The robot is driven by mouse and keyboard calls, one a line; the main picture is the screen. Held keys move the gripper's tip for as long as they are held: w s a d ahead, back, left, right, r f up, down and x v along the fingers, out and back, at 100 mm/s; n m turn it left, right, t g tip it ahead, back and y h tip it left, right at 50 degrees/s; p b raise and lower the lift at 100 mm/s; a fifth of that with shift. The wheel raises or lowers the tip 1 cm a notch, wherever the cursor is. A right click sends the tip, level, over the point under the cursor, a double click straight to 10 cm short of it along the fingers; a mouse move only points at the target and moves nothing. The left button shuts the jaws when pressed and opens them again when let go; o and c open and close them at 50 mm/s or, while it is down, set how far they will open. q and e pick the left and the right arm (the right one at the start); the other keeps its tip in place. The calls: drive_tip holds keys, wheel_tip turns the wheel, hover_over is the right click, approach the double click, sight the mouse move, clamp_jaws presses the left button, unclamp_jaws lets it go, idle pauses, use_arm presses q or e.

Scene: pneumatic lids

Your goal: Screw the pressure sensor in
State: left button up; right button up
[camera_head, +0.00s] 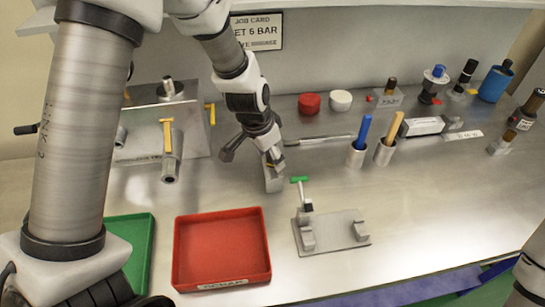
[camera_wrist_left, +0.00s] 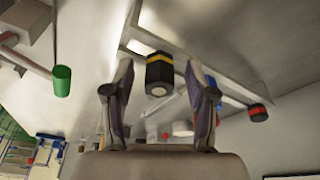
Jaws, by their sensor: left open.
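A black cylinder with a yellow band and a metal end, which looks like the pressure sensor (camera_wrist_left: 159,72), shows between and beyond my left fingers in the wrist view. My left gripper (camera_wrist_left: 160,105) is open, with one finger on each side of the cylinder's line. I cannot tell whether either finger touches it. In the head view, my left gripper (camera_head: 272,172) is low over the middle of the bench, with a small yellow mark near its fingers. The grey manifold (camera_head: 140,120) with pipe stubs and yellow levers stands at left. My right gripper is out of view.
A red tray (camera_head: 222,212) and a green tray (camera_head: 150,236) lie at the front. A grey fixture (camera_head: 331,236) with a green T-handle (camera_head: 299,180) stands right of the red tray. Cups, caps and several fittings line the back right. The right front bench is clear.

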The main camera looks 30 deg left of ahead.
use_arm(q)
clamp_jaws()
drive_tip(key=shift+w+p+v, duration=0.25)
drive_tip(key=shift+p+v, duration=0.75)
drive_tip(key=shift+v, duration=0.15)
drive_tip(key=shift+w+p+v, duration=0.25)
drive_tip(key=shift+p+v, duration=0.75)
drive_tip(key=shift+v, duration=0.15)
drive_tip(key=shift+d+r, duration=0.1)
drive_tip(key=shift+d, duration=0.1)
